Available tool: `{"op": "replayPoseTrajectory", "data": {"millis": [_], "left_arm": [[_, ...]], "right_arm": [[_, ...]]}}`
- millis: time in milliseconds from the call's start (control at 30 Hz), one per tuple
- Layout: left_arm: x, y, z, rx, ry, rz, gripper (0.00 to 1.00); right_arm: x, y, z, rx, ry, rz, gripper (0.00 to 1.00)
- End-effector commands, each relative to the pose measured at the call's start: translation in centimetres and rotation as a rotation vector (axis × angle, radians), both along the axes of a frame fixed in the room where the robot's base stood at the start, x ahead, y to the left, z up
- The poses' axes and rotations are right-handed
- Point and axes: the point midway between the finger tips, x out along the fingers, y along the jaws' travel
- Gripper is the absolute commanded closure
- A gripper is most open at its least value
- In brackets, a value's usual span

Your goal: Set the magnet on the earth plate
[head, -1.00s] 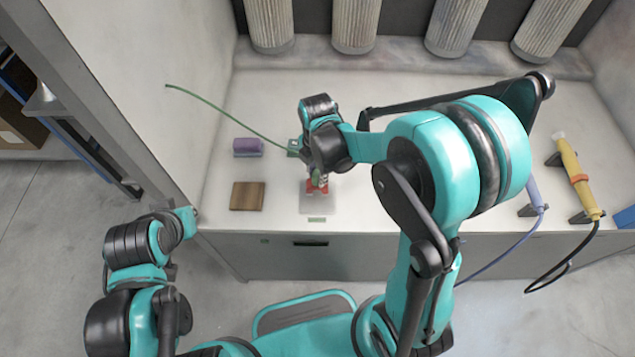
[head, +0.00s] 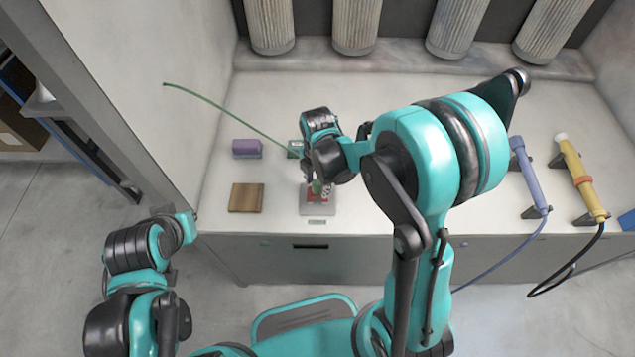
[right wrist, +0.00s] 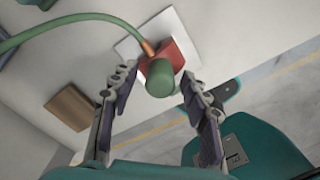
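A red magnet (head: 321,195) with a green knob sits on the pale grey earth plate (head: 305,209) on the bench. In the right wrist view the red magnet block (right wrist: 183,52) lies over the white-grey plate (right wrist: 130,48). The green knob (right wrist: 162,80) faces the camera, and a green cable with an orange end runs to the block. My right gripper (right wrist: 160,74) has its fingers on either side of the knob, with a visible gap. In the head view my right gripper (head: 313,181) partly hides the knob.
A brown wooden block (head: 246,198) and a purple block (head: 247,148) lie left of the plate. A green cable (head: 225,110) arches up left from the bench. A blue tool (head: 528,178) and a yellow tool (head: 580,180) rest on holders at right. Grey hanging hoods (head: 355,25) line the back.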

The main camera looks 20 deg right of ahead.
Motion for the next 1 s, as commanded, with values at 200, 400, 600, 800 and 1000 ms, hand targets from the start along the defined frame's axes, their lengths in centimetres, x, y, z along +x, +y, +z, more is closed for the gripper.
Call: {"op": "replayPoseTrajectory", "data": {"millis": [200, 400, 600, 800, 1000], "left_arm": [[0.0, 0.0, 0.7, 0.0, 0.0, 0.0, 1.0], [0.0, 0.0, 2.2, 0.0, 0.0, 0.0, 1.0], [0.0, 0.0, 3.5, 0.0, 0.0, 0.0, 1.0], [0.0, 0.0, 4.1, 0.0, 0.0, 0.0, 1.0], [0.0, 0.0, 4.1, 0.0, 0.0, 0.0, 1.0]], "right_arm": [[0.0, 0.0, 1.1, 0.0, 0.0, 0.0, 0.53], [0.0, 0.0, 5.3, 0.0, 0.0, 0.0, 0.53], [0.0, 0.0, 9.6, 0.0, 0.0, 0.0, 0.53], [0.0, 0.0, 11.9, 0.0, 0.0, -0.001, 0.53], [-1.2, -0.6, 14.0, 0.012, -0.059, -0.202, 0.53]]}}
